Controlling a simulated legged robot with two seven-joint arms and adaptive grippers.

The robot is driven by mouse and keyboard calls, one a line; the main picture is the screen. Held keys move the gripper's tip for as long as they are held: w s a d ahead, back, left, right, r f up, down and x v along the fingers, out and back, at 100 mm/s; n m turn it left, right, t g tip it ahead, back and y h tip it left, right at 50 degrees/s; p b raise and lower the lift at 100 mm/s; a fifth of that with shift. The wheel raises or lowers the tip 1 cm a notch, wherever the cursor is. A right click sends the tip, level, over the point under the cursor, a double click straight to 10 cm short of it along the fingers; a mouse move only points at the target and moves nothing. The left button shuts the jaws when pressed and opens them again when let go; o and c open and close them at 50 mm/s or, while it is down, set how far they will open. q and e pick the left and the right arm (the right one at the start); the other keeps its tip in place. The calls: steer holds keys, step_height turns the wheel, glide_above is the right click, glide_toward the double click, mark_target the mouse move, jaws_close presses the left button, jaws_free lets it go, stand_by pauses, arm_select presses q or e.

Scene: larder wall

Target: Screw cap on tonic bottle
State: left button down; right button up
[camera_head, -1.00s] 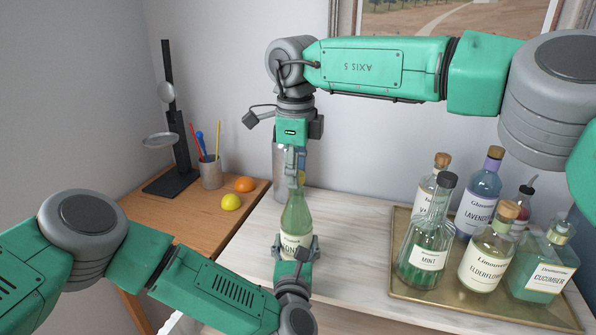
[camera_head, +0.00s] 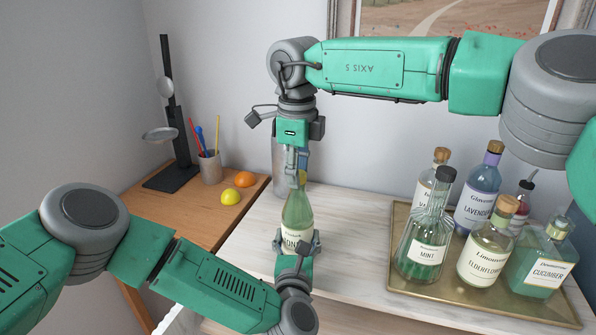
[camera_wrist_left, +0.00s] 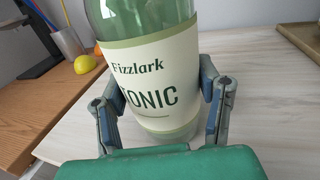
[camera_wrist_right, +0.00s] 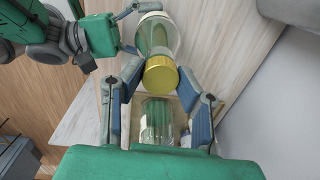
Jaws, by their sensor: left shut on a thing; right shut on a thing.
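The green glass tonic bottle (camera_head: 297,212), with a cream label, stands upright on the pale wooden top. My left gripper (camera_head: 297,243) is shut around its lower body; the left wrist view shows a finger on each side of the label (camera_wrist_left: 152,85). My right gripper (camera_head: 301,176) points down from above the bottle. In the right wrist view its fingers are shut on the gold cap (camera_wrist_right: 160,76), which sits at the top of the bottle's neck (camera_wrist_right: 158,38). I cannot tell how far the cap is threaded.
A brass tray (camera_head: 455,301) with several labelled bottles stands at the right. On the brown desk are a lemon (camera_head: 230,197), an orange (camera_head: 244,179), a pen cup (camera_head: 210,168) and a black stand (camera_head: 172,178).

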steer(key=m, duration=0.8)
steer(key=shift+m, duration=0.3)
steer(key=m, duration=0.4)
steer(key=shift+w+a+m, duration=0.1)
steer(key=shift+m, duration=0.2)
steer(key=m, duration=0.9)
steer(key=shift+w+g, duration=0.1)
steer(key=shift+g, duration=0.2)
steer(key=m, duration=0.4)
steer(key=shift+m, duration=0.4)
arm_select(q)
steer(key=shift+d, duration=0.1)
arm_select(e)
steer(key=m, duration=0.4)
steer(key=shift+w, duration=0.1)
steer(key=m, duration=0.4)
steer(key=o, duration=0.8)
